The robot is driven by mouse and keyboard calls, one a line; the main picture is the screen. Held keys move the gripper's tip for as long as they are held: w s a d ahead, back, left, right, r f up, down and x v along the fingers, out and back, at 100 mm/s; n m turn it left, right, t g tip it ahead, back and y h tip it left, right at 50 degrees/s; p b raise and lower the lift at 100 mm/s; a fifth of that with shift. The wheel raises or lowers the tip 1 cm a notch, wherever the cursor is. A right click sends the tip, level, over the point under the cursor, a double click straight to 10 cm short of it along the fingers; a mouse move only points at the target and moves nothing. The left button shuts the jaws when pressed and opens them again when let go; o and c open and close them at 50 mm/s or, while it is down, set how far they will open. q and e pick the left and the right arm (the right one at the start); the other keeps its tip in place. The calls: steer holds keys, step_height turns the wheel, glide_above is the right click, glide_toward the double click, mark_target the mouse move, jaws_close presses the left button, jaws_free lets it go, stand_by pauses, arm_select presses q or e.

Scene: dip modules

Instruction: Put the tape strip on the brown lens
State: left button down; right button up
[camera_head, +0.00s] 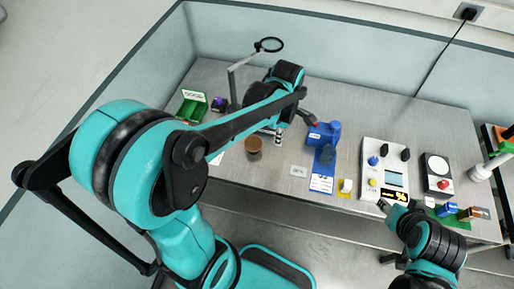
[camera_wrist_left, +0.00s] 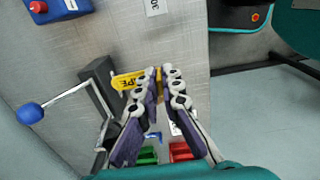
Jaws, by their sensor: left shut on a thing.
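The brown lens (camera_head: 253,144) is a short, dark brown round piece on the table, just left of my left gripper in the head view. My left gripper (camera_head: 279,138) points down at the table. In the left wrist view its fingers (camera_wrist_left: 161,73) are closed, with a small tan sliver between the tips, which I take to be the tape strip (camera_wrist_left: 158,74); it is mostly hidden. A yellow label reading TAPE (camera_wrist_left: 129,80) is beside the fingertips. I cannot make out the lens in the wrist view. My right gripper (camera_head: 393,207) is at the front right; its jaws are unclear.
A blue box (camera_head: 324,134) stands right of the left gripper. A white control panel (camera_head: 384,170) and a black-and-white unit (camera_head: 437,174) are further right. A green box (camera_head: 192,106) is at the left. A ring stand (camera_head: 232,88) rises behind the arm. A white card (camera_head: 298,171) lies in front.

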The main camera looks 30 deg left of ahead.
arm_select(q)
steer(key=b, duration=0.2)
glide_above(252, 150)
step_height(252, 150, down, 6)
steer(key=shift+r, duration=0.15)
steer(key=shift+f+b, duration=0.7)
steer(key=shift+f, duration=1.3)
steer(key=c, duration=1.7)
jaws_free()
steer(key=shift+f, duration=0.1)
step_height(252, 150, up, 11)
steer(key=p, duration=0.3)
steer(key=s+d+r+m+t, duration=0.2)
steer(key=s+d+m+t, duration=0.1)
steer(key=m, duration=0.7)
steer(key=s+d+r+m+t, duration=0.2)
steer(key=s+d+m+t, duration=0.2)
steer(key=m, duration=0.6)
steer(key=s+d, duration=0.1)
steer(key=d, duration=0.1)
steer(key=shift+d+r+m+p, duration=0.15)
steer(key=shift+d+m+p, duration=0.15)
steer(key=shift+m, duration=0.1)
